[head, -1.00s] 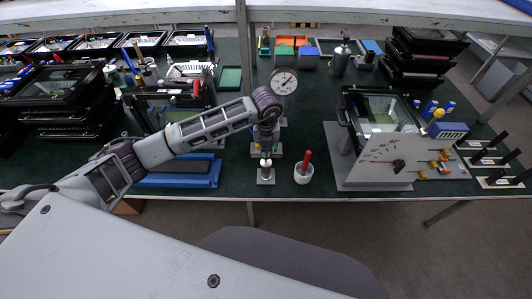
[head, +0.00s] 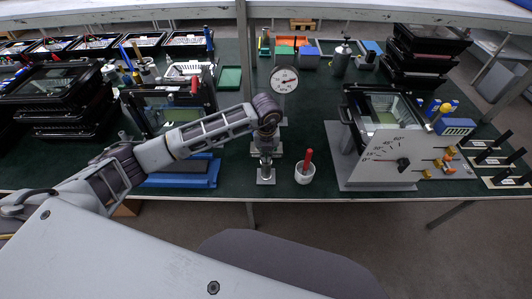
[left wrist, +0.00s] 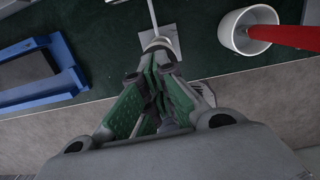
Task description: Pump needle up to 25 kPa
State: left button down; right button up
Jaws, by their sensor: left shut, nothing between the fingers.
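The round white dial gauge (head: 284,80) stands on a post behind my left gripper. Its needle points to the right and slightly up; the figures are too small to read surely. The small pump (head: 266,177) stands on a grey base plate near the front table edge, its upper part mostly hidden by the gripper. My left gripper (head: 266,152) is shut and empty, pointing down right over the pump. In the left wrist view, the closed green-padded fingers (left wrist: 157,62) are at the pale round pump top (left wrist: 156,43); whether they touch it I cannot tell. My right gripper is out of view.
A white cup (head: 304,173) with a red-handled tool stands close to the right of the pump. A blue tray (head: 180,180) lies left. A grey panel (head: 393,160) with a scale and knob stands further right. Black trays (head: 65,120) are stacked far left.

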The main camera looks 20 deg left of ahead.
pick_arm(q)
jog(key=shift+s+f, duration=0.1)
jog(key=shift+f, duration=0.1)
jog(key=s, duration=0.1)
jog(key=s+p, duration=0.1)
jog(key=d+r, duration=0.1)
jog(key=shift+s, duration=0.4)
jog(key=shift+r, duration=0.1)
notch_tip(320, 180, up, 12)
jog(key=s, duration=0.1)
jog(key=shift+d, duration=0.15)
dwell(0.6)
dwell(1.1)
